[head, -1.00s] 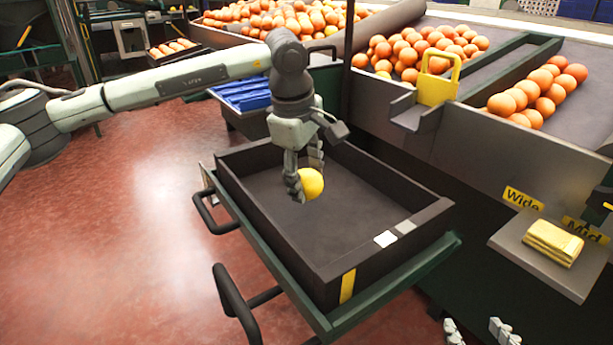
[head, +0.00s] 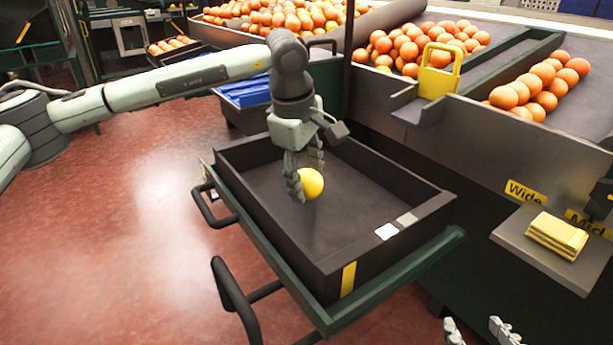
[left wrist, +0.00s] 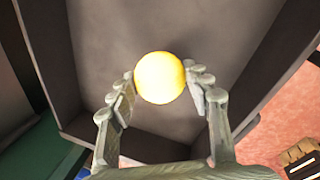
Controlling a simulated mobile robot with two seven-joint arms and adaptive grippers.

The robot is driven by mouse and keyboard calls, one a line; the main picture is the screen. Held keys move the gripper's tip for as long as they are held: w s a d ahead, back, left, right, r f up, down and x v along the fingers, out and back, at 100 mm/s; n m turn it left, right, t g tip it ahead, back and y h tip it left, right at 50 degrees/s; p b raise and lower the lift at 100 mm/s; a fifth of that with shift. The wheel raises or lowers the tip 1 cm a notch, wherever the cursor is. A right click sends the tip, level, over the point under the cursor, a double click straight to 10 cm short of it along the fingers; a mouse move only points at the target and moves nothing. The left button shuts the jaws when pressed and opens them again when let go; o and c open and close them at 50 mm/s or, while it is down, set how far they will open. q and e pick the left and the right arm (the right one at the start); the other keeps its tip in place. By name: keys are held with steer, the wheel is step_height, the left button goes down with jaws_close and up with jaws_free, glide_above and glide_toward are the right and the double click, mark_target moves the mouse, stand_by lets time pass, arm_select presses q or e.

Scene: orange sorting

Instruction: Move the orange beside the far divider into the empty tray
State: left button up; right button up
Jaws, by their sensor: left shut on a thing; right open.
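My left gripper (head: 304,180) is shut on a yellow-orange fruit (head: 312,184), the orange. It holds the orange over the dark, otherwise empty tray (head: 330,268). The left wrist view shows the orange (left wrist: 160,78) between both fingers (left wrist: 163,92), with the tray floor behind it. The exact height of the orange above the floor is hard to tell. My right gripper (head: 480,332) is open and empty at the bottom edge of the head view, right of the tray.
The tray stands on a green-framed cart with black handles (head: 215,208). Behind it are sloped lanes with many oranges (head: 425,48), dividers and a yellow bracket (head: 438,70). A shelf (head: 520,255) with yellow pads (head: 556,236) is at right. Blue trays (head: 245,92) stand behind left.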

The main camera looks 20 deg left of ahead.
mark_target(304, 174)
arm_select(q)
steer(key=shift+s+b+x, duration=0.2)
steer(key=shift+b+x, duration=0.55)
steer(key=shift+x, duration=0.15)
stand_by(0.3)
steer(key=o, duration=1.3)
steer(key=o, duration=0.5)
steer(key=shift+c, duration=0.2)
steer(key=shift+p+v, duration=1.3)
steer(key=shift+v, duration=1.2)
steer(key=shift+w+p+v, duration=0.25)
steer(key=shift+p+v, duration=0.4)
steer(key=shift+v, duration=0.5)
steer(key=shift+w+p+v, duration=0.25)
steer(key=shift+p+v, duration=0.4)
steer(key=shift+v, duration=0.45)
steer(key=shift+w+p+v, duration=0.25)
steer(key=shift+p+v, duration=0.4)
steer(key=shift+v, duration=0.5)
